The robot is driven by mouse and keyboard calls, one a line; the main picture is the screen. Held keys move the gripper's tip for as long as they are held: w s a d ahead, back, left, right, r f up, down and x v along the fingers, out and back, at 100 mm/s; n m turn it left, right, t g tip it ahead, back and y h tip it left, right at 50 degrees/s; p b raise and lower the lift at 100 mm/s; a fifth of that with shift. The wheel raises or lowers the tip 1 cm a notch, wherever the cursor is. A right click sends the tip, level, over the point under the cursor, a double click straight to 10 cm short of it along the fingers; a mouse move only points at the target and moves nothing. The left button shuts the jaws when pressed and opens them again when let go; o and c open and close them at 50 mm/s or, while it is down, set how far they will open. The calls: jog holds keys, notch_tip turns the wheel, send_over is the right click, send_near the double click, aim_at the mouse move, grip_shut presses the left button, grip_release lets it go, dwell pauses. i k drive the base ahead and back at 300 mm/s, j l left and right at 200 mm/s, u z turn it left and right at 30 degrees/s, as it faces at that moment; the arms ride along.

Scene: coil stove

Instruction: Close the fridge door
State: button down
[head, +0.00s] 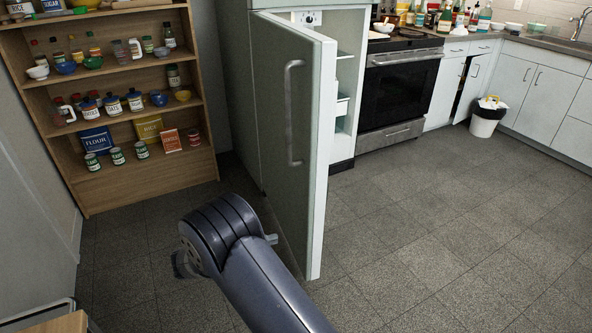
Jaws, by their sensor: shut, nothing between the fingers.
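The fridge door (271,120) stands wide open and juts toward me from the left front side of the fridge (237,75). Its outer face is turned left and carries a long vertical handle (289,115) near the free edge. Part of the fridge's interior (345,95), with light shelves, shows to the right of the door. My arm reaches up from the bottom of the head view, its dark rounded joint in front of and left of the door's lower part. My gripper cannot be made out beyond that joint. Contact with the door cannot be told.
A wooden shelf unit (150,197) with jars, cans and bowls stands left of the fridge. A stove (400,92) and white cabinets (540,90) run along the right. A white bin (485,122) stands by the cabinets. The tiled floor (430,220) right of the door is clear.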

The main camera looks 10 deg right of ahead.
aim_at(296, 88)
jog(key=i, duration=0.9)
jog(key=z, duration=0.05)
